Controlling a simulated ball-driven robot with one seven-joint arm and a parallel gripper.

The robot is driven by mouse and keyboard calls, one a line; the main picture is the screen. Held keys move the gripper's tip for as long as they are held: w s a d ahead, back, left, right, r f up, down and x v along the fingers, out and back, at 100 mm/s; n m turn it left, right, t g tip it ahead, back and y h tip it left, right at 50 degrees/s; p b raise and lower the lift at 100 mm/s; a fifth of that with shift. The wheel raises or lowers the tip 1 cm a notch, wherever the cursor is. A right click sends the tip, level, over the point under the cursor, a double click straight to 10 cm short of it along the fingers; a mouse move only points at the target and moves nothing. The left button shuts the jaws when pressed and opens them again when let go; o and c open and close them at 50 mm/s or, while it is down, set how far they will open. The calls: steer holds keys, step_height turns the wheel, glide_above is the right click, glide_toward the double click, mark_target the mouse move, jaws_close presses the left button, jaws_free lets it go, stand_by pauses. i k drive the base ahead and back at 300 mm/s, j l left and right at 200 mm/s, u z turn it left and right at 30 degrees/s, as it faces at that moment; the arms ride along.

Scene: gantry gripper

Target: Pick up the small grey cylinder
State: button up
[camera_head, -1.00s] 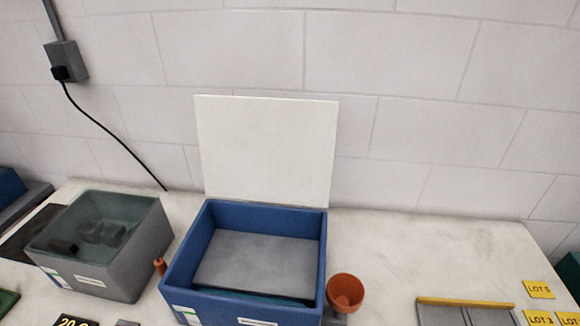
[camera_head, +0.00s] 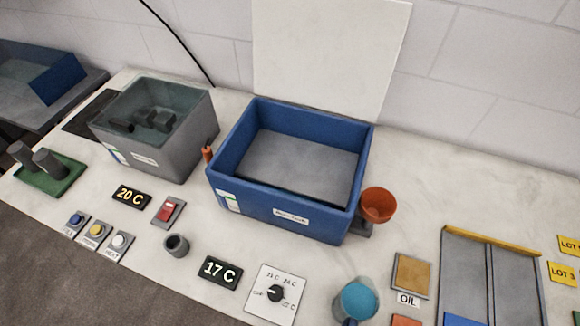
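A short grey, hollow cylinder (camera_head: 176,246) with a dark opening stands on the counter below the blue box. A grey tank (camera_head: 166,164) with a clear top holds several dark shapes (camera_head: 152,118), some possibly cylindrical; their form is unclear. My gripper is not in view.
A blue open box (camera_head: 287,205) with a raised white lid (camera_head: 330,55) stands in the middle. An orange cup (camera_head: 378,204) is at its right. Buttons (camera_head: 97,232), displays (camera_head: 220,271), a dial panel (camera_head: 272,293) and a blue-filled cup (camera_head: 356,300) occupy the front. A divided tray (camera_head: 490,280) is at right.

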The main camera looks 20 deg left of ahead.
mark_target(45, 160)
steer(key=u, duration=1.9)
